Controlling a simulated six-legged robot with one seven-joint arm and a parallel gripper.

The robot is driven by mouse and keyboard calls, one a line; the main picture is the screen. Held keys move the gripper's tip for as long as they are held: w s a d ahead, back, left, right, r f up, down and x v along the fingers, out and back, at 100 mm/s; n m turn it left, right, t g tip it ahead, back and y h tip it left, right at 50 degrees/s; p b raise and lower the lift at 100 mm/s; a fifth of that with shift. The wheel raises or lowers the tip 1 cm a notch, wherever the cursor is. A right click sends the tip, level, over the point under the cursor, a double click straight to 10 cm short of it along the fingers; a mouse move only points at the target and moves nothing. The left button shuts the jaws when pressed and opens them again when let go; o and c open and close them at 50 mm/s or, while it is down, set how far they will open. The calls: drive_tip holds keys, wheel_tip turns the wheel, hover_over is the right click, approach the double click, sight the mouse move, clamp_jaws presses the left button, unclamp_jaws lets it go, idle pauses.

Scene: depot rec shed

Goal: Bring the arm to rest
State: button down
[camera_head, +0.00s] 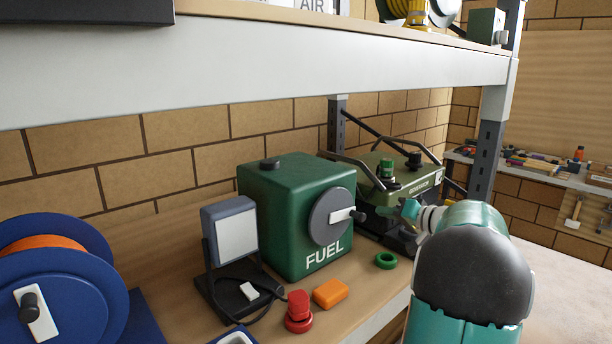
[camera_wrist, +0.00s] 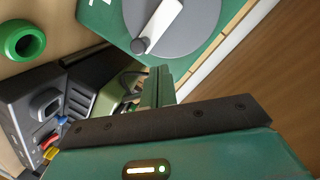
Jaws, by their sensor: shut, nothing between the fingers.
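My arm fills the lower right of the head view, with its teal and dark grey links in front of the shelf. My gripper (camera_head: 411,208) reaches left toward the generator, close to the fuel box's dial side. In the wrist view my gripper (camera_wrist: 159,72) shows as narrow green fingers, shut with nothing between them. The fingertips point toward the grey dial (camera_wrist: 180,25) of the fuel box and look apart from it, though the gap is hard to judge.
The green fuel box (camera_head: 277,208) has a grey dial (camera_head: 330,217). Behind my gripper stands an olive generator (camera_head: 398,182). A green ring (camera_head: 386,261), orange block (camera_head: 330,293), red knob (camera_head: 298,311), lamp (camera_head: 231,236) and blue reel (camera_head: 52,270) share the shelf. An upper shelf (camera_head: 250,67) hangs above.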

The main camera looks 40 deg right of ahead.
drive_tip(key=shift+a, duration=0.1)
drive_tip(key=a+f+n+g+y, duration=0.1)
drive_tip(key=a+n+g+y, duration=0.45)
drive_tip(key=a, duration=2.65)
drive_tip(key=s+a+f+n+g+h, duration=0.1)
drive_tip(key=s+a+f+g+h, duration=0.1)
drive_tip(key=s+a, duration=0.6)
drive_tip(key=s+a+f+n+g+h, duration=0.1)
drive_tip(key=s+a+f+h, duration=0.3)
drive_tip(key=s+a, duration=0.4)
drive_tip(key=shift+s+f+g+h, duration=0.35)
drive_tip(key=shift+g+h, duration=0.1)
drive_tip(key=shift+g, duration=0.3)
